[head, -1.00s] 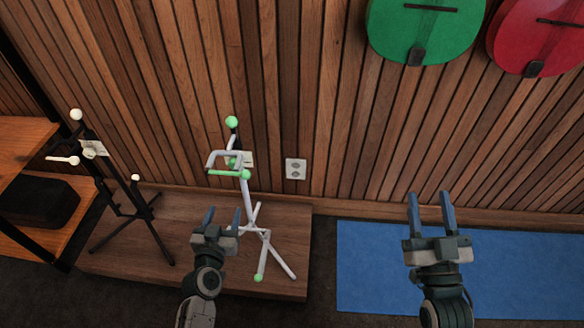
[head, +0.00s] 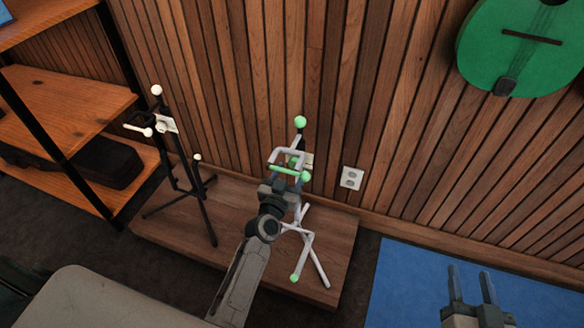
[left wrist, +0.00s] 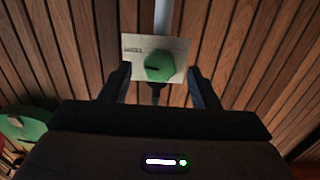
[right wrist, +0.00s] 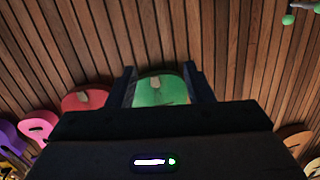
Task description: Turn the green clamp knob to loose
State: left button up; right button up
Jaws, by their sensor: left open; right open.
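The green clamp knob (left wrist: 158,67) shows in the left wrist view, with a dark mark on its face. It sits before a pale plate (left wrist: 180,49) with small print at its left side. My left gripper (left wrist: 158,72) is open, one finger on each side of the knob; I cannot tell whether they touch it. In the head view, the white stand with green tips (head: 306,222) stands upright, and my left gripper (head: 284,178) covers its clamp area. My right gripper (head: 470,272) is open and empty above the blue mat.
A black stand with white tips (head: 188,185) stands left on the same wooden platform (head: 230,228). Shelves (head: 75,105) are at far left. A green ukulele (head: 520,55) hangs on the slatted wall, above the blue mat (head: 420,285). An outlet (head: 351,178) is on the wall.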

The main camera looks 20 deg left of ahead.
pick_arm(q)
jog(key=shift+w, duration=0.75)
pick_arm(e)
jog(key=shift+s+f+g, duration=0.2)
jog(key=shift+f+g, duration=0.1)
jog(key=shift+f, duration=0.15)
pick_arm(q)
jog(key=c, duration=1)
jog(key=shift+o, duration=0.2)
